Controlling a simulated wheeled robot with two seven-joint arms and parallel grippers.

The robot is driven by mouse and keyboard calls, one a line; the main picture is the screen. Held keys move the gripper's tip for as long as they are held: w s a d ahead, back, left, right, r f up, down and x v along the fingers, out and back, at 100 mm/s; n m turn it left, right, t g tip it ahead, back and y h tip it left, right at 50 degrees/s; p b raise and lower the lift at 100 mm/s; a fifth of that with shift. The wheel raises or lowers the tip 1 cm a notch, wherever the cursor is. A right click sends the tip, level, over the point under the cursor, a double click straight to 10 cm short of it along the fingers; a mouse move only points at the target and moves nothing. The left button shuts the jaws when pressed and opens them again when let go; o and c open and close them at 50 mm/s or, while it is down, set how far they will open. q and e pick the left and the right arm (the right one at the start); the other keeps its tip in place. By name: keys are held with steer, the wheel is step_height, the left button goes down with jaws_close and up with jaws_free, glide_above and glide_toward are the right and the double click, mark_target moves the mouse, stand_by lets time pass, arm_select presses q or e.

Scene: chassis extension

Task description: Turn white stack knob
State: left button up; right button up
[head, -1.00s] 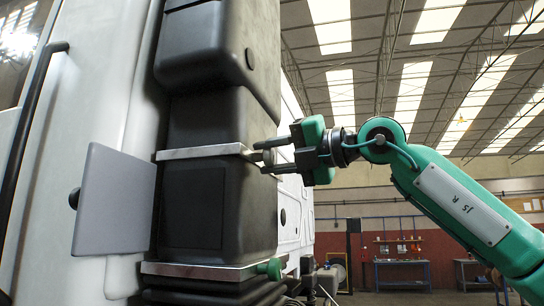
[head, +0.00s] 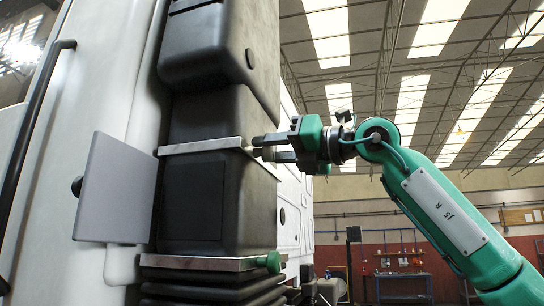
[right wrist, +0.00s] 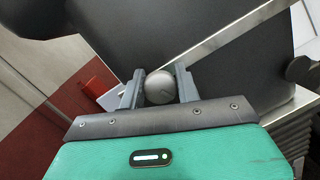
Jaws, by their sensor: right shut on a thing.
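The white knob (right wrist: 160,88) is round and pale grey-white in the right wrist view. It sits between the two fingers of my right gripper (right wrist: 158,88), at the upper metal strap of the black stack. In the head view my right gripper (head: 262,148) reaches in from the right, its fingertips at the right end of the upper strap (head: 203,146). It is shut on the knob, which the fingers mostly hide there. The black stack (head: 195,203) stands upright against the white cab. My left gripper is not in view.
A green knob (head: 274,262) sits at the right end of the lower strap (head: 200,263). A grey flat panel (head: 115,190) stands out at the left of the stack. To the right is open hall space, with workbenches (head: 402,285) far back.

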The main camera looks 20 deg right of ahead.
steer(key=shift+s+r+n, duration=0.15)
steer(key=shift+r+n, duration=0.15)
steer(key=shift+n, duration=0.2)
steer(key=o, duration=0.8)
steer(key=shift+o, duration=0.8)
steer(key=shift+s+a+f, duration=0.1)
steer(key=shift+d+f+b, duration=0.2)
steer(key=shift+d+b, duration=0.05)
steer(key=shift+b, duration=0.15)
steer(key=b+v, duration=0.5)
steer(key=v, duration=0.8)
steer(key=shift+s+d, duration=0.15)
steer(key=shift+s, duration=0.1)
